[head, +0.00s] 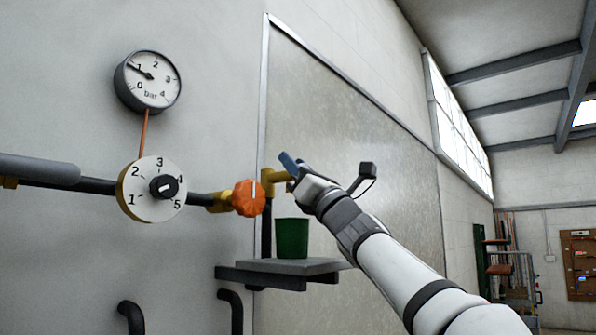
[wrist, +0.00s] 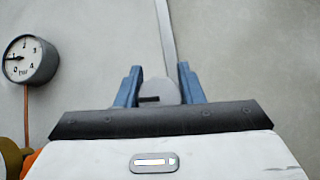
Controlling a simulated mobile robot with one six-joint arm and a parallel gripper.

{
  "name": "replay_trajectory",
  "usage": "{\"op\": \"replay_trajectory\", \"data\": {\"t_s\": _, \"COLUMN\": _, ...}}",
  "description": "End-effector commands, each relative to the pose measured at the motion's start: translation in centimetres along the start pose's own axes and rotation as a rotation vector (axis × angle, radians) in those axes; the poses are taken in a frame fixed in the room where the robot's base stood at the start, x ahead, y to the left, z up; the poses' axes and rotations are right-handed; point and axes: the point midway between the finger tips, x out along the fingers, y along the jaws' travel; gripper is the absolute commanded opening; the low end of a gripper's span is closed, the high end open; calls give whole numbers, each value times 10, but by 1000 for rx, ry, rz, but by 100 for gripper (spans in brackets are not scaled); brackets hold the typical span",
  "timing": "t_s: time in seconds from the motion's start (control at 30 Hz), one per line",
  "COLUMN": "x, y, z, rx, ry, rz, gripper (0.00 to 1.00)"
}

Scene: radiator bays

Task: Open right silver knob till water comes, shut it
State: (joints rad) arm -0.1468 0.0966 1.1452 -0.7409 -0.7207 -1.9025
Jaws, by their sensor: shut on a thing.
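In the head view my gripper (head: 287,163) is at the right end of the pipe, by a yellow brass fitting (head: 270,180), and the knob itself is hidden there. A green cup (head: 291,238) stands upright on a dark shelf (head: 262,277) below the fitting. I see no water.
Left of my gripper are an orange knob (head: 248,198) and a white numbered dial (head: 150,205) on the pipe. A pressure gauge (head: 153,80) sits above, needle near 1; it also shows in the wrist view (wrist: 29,59). Dark bent pipes (head: 132,318) are below.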

Motion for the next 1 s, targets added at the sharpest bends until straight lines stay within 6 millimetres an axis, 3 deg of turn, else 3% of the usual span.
{"op": "replay_trajectory", "data": {"t_s": 1.0, "x": -2, "y": -12, "z": -1, "rx": 624, "ry": -1, "rz": -625, "gripper": 12}}
